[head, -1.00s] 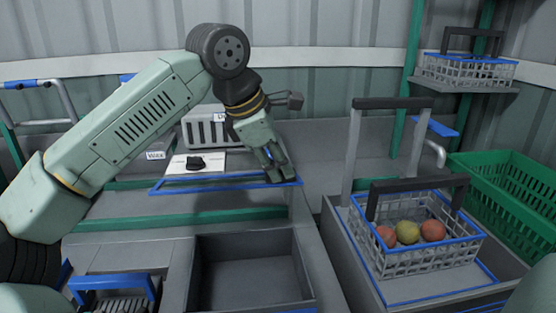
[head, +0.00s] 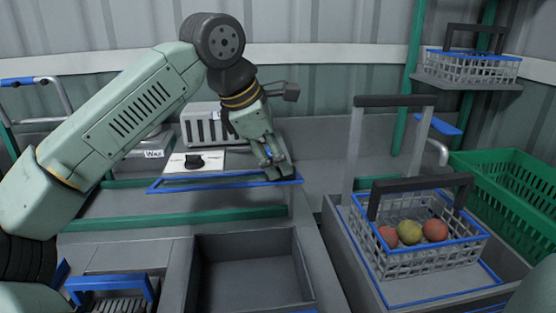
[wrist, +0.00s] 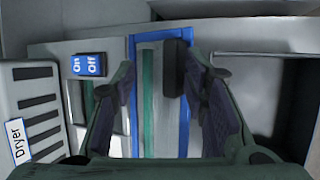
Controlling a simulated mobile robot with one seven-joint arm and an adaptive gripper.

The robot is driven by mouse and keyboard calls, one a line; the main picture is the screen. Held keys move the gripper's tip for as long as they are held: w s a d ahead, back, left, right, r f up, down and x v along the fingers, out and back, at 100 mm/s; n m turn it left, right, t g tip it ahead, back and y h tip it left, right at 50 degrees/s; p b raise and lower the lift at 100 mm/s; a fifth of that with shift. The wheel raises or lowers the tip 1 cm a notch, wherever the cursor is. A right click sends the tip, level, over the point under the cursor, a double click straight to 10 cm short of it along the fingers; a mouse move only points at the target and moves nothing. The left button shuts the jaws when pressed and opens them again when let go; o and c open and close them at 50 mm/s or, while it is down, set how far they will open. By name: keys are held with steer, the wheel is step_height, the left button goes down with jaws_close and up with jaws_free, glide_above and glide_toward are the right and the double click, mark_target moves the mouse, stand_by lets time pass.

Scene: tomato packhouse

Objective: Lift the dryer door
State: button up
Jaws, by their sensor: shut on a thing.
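The dryer is the grey vented box (head: 205,128) at the back, and its "Dryer" label (wrist: 15,141) reads in the wrist view. In front of it lies a flat blue-edged frame, which looks like the dryer door (head: 215,188); its blue rim also shows in the wrist view (wrist: 132,95). A black handle (wrist: 176,68) stands at the door's right side. My gripper (head: 279,172) is at the door's right end, shut on this handle between its fingers (wrist: 165,95). The fingers hide part of the handle in the head view.
An empty grey bin (head: 250,275) is in front. A basket with fruit (head: 425,252) and a green crate (head: 515,195) stand to the right.

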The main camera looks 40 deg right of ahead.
steer(key=v, duration=1)
steer(key=shift+a+r, duration=0.2)
steer(key=shift+s, duration=0.1)
